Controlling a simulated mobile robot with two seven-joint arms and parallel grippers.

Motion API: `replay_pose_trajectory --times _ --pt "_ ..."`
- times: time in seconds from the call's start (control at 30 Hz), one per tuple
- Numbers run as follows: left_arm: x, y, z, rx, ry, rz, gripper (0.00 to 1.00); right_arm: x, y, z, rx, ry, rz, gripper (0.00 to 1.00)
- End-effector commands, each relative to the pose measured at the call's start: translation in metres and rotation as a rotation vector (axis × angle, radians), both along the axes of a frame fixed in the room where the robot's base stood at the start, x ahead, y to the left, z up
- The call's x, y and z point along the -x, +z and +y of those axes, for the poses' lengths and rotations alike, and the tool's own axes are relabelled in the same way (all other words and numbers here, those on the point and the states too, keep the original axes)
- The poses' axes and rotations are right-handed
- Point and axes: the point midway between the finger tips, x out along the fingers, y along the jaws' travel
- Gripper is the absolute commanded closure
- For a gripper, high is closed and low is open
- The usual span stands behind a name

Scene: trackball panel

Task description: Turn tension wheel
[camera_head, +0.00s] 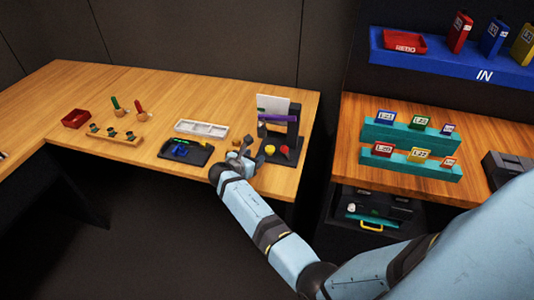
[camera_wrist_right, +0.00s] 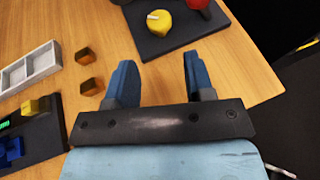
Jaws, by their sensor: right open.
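A yellow knob (camera_head: 270,150) with a white mark and a red knob (camera_head: 284,153) stand on a black panel (camera_head: 290,162) near the table's right end. No label shows which one is the tension wheel. In the right wrist view the yellow knob (camera_wrist_right: 172,23) is ahead of the fingers, and the red knob (camera_wrist_right: 197,3) is partly cut off at the top edge. My right gripper (camera_wrist_right: 157,68) is open and empty, short of the panel and apart from both knobs. It also shows in the head view (camera_head: 241,157), left of the panel. My left gripper is out of view.
Two small brown cubes (camera_wrist_right: 84,56) lie left of my right gripper. A black tray (camera_head: 172,152) with blue parts and a white compartment tray (camera_head: 201,128) stand farther left. An upright stand with a purple bar (camera_head: 277,119) rises behind the knobs. The table edge is close at right.

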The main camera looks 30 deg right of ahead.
Motion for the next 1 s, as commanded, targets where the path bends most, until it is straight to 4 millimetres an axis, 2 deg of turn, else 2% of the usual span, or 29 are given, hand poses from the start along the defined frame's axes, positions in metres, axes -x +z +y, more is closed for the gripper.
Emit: replay_pose_trajectory --times 0.03,0.1,0.4,0.63,0.97,1.0 --pt "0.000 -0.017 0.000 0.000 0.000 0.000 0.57 -0.005 -0.012 -0.010 0.001 -0.002 -0.004 0.51" --pt "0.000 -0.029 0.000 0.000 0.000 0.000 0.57 -0.010 -0.018 -0.023 0.002 -0.001 -0.004 0.51" --pt "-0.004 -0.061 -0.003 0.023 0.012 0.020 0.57 -0.029 -0.036 -0.067 -0.001 -0.001 -0.005 0.51" --pt "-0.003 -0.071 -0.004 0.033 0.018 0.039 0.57 -0.036 -0.040 -0.084 -0.002 -0.001 -0.004 0.51" --pt "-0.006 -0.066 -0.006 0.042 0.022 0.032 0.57 -0.037 -0.038 -0.087 -0.001 0.001 -0.003 0.51" --pt "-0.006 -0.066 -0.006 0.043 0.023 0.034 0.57 -0.037 -0.039 -0.087 -0.001 0.001 -0.003 0.56"
